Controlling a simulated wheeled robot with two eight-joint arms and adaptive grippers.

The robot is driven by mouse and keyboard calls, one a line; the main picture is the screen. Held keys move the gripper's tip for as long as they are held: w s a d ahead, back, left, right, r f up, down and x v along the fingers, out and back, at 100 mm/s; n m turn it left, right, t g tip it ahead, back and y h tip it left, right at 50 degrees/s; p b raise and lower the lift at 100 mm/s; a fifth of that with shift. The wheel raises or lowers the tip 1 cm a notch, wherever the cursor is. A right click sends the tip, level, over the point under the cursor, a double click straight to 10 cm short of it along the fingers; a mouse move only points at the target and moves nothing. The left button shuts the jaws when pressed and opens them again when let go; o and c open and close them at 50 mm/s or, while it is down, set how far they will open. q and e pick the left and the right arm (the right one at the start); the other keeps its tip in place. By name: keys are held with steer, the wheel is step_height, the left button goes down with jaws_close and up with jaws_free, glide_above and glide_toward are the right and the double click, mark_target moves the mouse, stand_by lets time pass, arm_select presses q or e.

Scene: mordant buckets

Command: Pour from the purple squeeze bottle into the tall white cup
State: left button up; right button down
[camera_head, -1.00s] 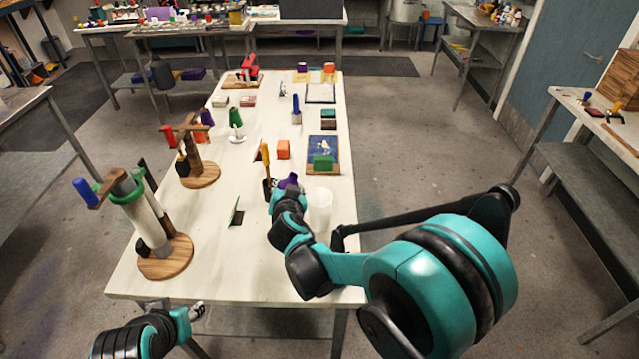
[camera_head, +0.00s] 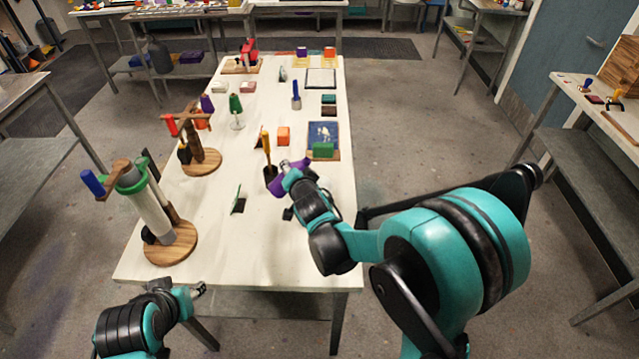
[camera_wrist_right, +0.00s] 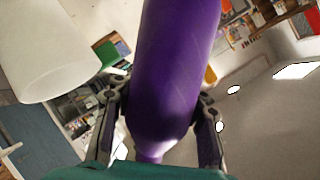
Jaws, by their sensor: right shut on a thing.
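The purple squeeze bottle (camera_head: 278,190) is in my right gripper (camera_head: 292,170), above the table and tilted. In the right wrist view the bottle (camera_wrist_right: 175,65) fills the middle between the fingers of the right gripper (camera_wrist_right: 162,100), its narrow end toward the bottom of the picture. The tall white cup (camera_wrist_right: 45,50) stands beside the bottle at the upper left of that view, apart from it. In the head view the cup is hidden behind my right arm. No stream from the bottle shows. My left gripper (camera_head: 198,290) is empty at the near table edge; its finger gap is too small to judge.
A dark holder with a yellow-handled tool (camera_head: 268,160) stands just left of the bottle. Wooden-based stands (camera_head: 170,243) are at the left.

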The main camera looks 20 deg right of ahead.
stand_by(0.3)
steer(key=shift+a+f+m+y+b, duration=0.2)
steer(key=shift+a+f+m+y, duration=0.1)
steer(key=shift+m+y, duration=0.25)
steer(key=shift+a+f+m+y+b, duration=0.2)
steer(key=shift+f+m+y, duration=0.15)
steer(key=shift+m, duration=0.3)
stand_by(2.3)
steer(key=shift+a+f+m+t+y+b, duration=0.15)
steer(key=shift+f+m+t+y+b, duration=0.2)
steer(key=shift+f+m+b, duration=0.45)
stand_by(1.1)
steer(key=shift+d+r+m+y+p, duration=0.2)
steer(key=shift+r+y, duration=0.05)
steer(key=shift+r, duration=0.3)
steer(key=shift+d+r+m+y+p, duration=0.2)
steer(key=shift+r, duration=0.3)
stand_by(0.8)
steer(key=shift+f, duration=0.1)
stand_by(0.4)
